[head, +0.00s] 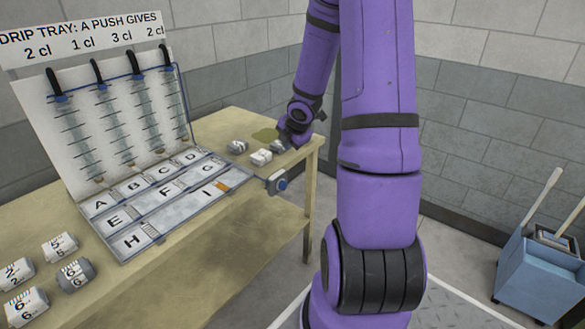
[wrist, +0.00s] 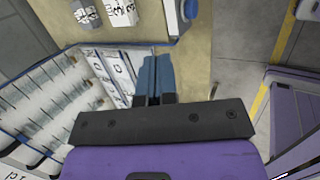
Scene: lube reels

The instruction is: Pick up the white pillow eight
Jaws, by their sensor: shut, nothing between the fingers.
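Several small pillow-shaped blocks lie on the table. A white block (head: 261,157) lies near the right end of the board, its number too small to read in the head view. A white block in the wrist view (wrist: 122,10) is cut by the top edge, with sideways marks like a 3; I cannot tell whether it is the eight. My gripper (wrist: 153,72) has its blue fingers shut and empty, apart from the blocks. In the head view it is at the table's back right, partly hidden by my arm.
A grey block (head: 238,147) lies beside the white one. White blocks (head: 60,245) and a grey block (head: 75,273) lie at front left. The lettered drip-tray board (head: 190,218) fills the table's middle. A blue knob (head: 281,184) stands at its right. A blue cart (head: 540,275) is on the floor.

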